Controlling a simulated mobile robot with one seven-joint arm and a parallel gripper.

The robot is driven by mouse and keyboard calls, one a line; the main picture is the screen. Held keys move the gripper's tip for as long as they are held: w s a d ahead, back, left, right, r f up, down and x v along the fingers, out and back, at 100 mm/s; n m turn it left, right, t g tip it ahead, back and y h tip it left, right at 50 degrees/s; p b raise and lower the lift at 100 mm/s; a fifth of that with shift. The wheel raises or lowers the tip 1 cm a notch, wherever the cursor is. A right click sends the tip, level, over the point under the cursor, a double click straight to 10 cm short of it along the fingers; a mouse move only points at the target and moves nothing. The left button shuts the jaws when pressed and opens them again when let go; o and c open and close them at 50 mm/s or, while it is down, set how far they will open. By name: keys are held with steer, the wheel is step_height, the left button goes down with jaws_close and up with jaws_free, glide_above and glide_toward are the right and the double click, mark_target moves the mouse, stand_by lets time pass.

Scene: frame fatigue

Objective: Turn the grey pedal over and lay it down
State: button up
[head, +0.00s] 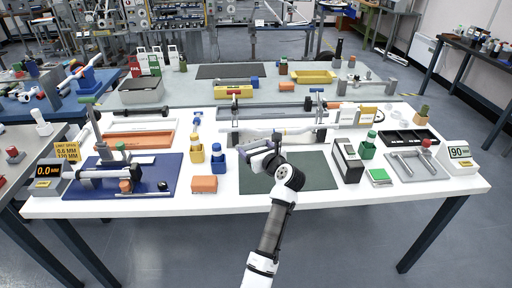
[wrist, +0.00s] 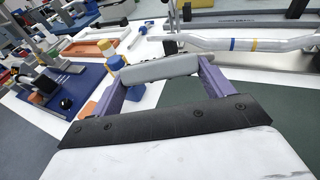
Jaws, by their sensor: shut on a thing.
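The grey pedal (wrist: 160,68) is a rounded grey block seen in the wrist view. It lies crosswise between the two purple fingers of my gripper (head: 263,152), which is shut on it at its two ends. In the head view, my gripper is over the back left part of the dark green mat (head: 315,172), and the pedal is small and hard to make out there. The pedal appears held above the mat; the exact gap cannot be told. Which face of the pedal is up cannot be told.
A white tube with coloured bands (wrist: 235,43) lies behind the mat. Blue (head: 218,160) and yellow (head: 197,150) bottles and an orange block (head: 204,184) stand left. A black-and-grey box (head: 347,160) stands right. The mat's front and right are clear.

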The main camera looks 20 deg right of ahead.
steer(key=shift+f+b, duration=1.5)
steer(key=shift+f, duration=2.9)
steer(key=shift+f, duration=0.65)
steer(key=o, duration=1.3)
steer(key=shift+o, duration=0.2)
steer(key=b+v, duration=0.3)
steer(key=v, duration=1)
steer(key=shift+s, duration=0.35)
steer(key=shift+r, duration=0.1)
